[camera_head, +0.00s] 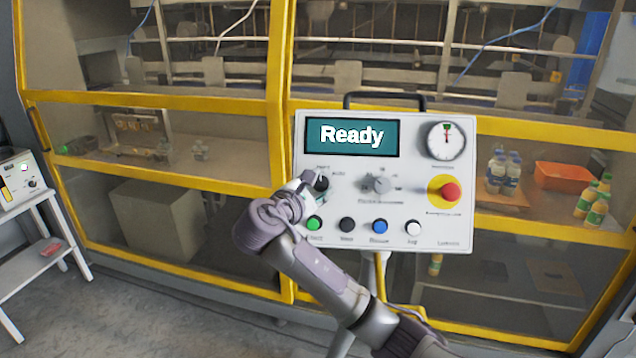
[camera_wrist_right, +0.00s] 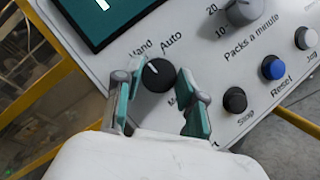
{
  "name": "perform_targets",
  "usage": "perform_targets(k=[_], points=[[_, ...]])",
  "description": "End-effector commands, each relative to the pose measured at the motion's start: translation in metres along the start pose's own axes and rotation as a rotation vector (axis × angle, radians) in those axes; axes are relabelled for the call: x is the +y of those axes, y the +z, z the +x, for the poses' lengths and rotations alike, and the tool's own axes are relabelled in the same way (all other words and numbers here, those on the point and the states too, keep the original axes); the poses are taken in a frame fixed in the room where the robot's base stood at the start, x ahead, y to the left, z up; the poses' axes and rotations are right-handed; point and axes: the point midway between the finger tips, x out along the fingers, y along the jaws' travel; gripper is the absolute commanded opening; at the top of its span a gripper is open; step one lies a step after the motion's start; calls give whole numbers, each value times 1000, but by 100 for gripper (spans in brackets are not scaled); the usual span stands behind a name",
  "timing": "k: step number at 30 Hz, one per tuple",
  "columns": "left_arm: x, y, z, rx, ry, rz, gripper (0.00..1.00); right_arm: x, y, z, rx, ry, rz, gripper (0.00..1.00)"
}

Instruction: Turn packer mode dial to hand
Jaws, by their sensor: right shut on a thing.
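The packer's white control panel (camera_head: 430,230) faces me. Its black mode dial (camera_head: 321,185) sits below the screen at the left, partly hidden by my right gripper (camera_head: 311,184) in the head view. In the right wrist view, the dial (camera_wrist_right: 159,77) lies between the two green-padded fingers of my right gripper (camera_wrist_right: 161,72), which is shut on it. The dial's white mark points up and left, towards the "Hand" label (camera_wrist_right: 140,48). The "Auto" label (camera_wrist_right: 171,42) is to the right of that. My left gripper is in neither view.
The screen (camera_head: 351,136) reads "Ready". Close by are the grey packs-a-minute knob (camera_head: 381,184), a red stop button (camera_head: 451,192) and a row of push buttons, including a green one (camera_head: 314,223). The yellow-framed machine (camera_head: 160,102) stands behind the panel.

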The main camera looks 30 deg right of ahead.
Motion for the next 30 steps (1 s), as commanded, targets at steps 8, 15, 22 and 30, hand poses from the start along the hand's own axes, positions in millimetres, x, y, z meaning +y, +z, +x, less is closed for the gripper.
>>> perform_targets(k=[8,15,22,30], points=[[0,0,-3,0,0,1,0,0,-1,0,0,-31,49,5],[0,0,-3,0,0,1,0,-1,-1,0,-1,-34,54,5],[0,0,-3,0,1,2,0,-1,-1,0,0,-33,53,50],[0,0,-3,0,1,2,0,0,-1,0,-2,-32,54,65]])
